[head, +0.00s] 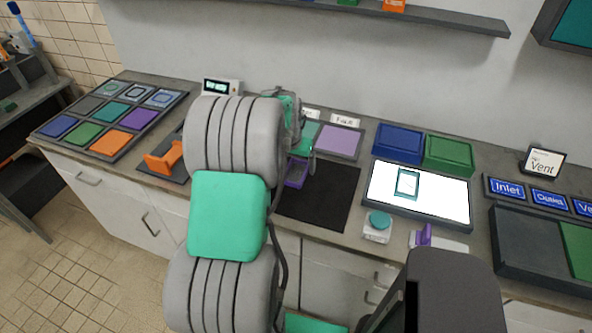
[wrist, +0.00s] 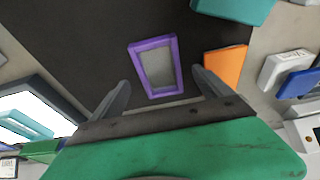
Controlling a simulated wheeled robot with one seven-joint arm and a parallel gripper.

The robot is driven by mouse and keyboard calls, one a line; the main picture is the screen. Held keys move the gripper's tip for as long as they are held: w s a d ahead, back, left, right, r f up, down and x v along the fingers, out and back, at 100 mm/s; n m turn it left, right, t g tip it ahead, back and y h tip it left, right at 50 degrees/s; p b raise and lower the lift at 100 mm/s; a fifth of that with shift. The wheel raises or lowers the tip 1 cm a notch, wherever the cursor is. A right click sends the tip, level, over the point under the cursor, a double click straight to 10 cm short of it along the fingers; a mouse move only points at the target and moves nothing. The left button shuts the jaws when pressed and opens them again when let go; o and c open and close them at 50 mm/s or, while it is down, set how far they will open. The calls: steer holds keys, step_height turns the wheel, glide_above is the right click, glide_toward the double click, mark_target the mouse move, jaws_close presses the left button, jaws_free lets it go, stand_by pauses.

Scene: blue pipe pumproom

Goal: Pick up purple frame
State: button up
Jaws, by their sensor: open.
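The purple frame (wrist: 152,42), a rectangular rim around a grey middle, lies on a dark mat (wrist: 80,40) in the wrist view. In the head view the purple frame (head: 297,181) is partly hidden by my arm, at the left part of the mat (head: 330,195). My gripper (wrist: 161,78) is open and empty. Its two fingers stand apart to the left and right of the frame's near end in the wrist view, and no contact shows. In the head view my arm covers most of the gripper.
An orange piece (head: 165,156) sits left of my arm. A lit screen (head: 418,194), blue bin (head: 398,143) and green bin (head: 449,155) stand right of the mat. A teal-topped button box (head: 377,226) is near the counter's front. A shelf (head: 430,14) runs above.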

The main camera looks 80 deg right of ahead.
mark_target(296, 173)
steer(key=x, duration=0.2)
steer(key=shift+f, duration=0.35)
steer(key=shift+c, duration=0.2)
steer(key=c, duration=1.4)
steer(key=shift+c, duration=0.3)
steer(key=shift+r, duration=0.15)
